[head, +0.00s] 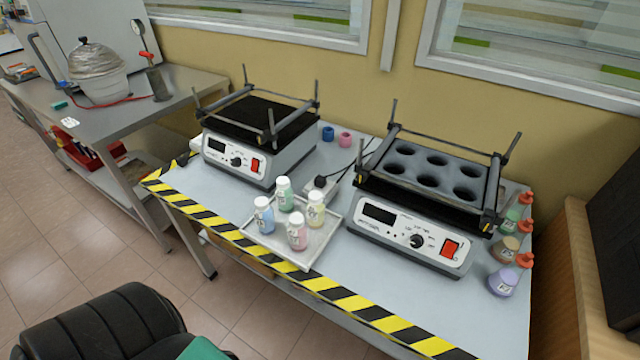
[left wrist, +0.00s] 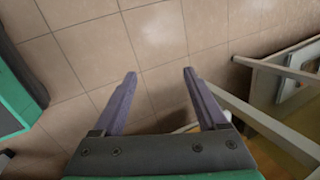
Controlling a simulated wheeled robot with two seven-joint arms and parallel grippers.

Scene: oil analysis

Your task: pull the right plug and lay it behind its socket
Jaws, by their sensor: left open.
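A small pale socket block (head: 314,190) sits on the table between the two shaker machines in the head view, just behind the bottle tray. A dark plug (head: 320,182) shows on it, with black cable running up and right toward the right shaker. The block is small and partly hidden by the bottles, so I cannot tell separate plugs apart. My left gripper (left wrist: 160,76) is open and empty in the left wrist view, above the tiled floor and apart from the socket. My right gripper is not in view.
The left shaker (head: 262,165) and right shaker (head: 412,252) flank the socket. A tray (head: 270,250) of several bottles stands in front. Blue and pink rings (head: 345,139) lie behind. Several flasks (head: 503,281) line the right edge. Striped tape (head: 335,293) marks the table's front edge.

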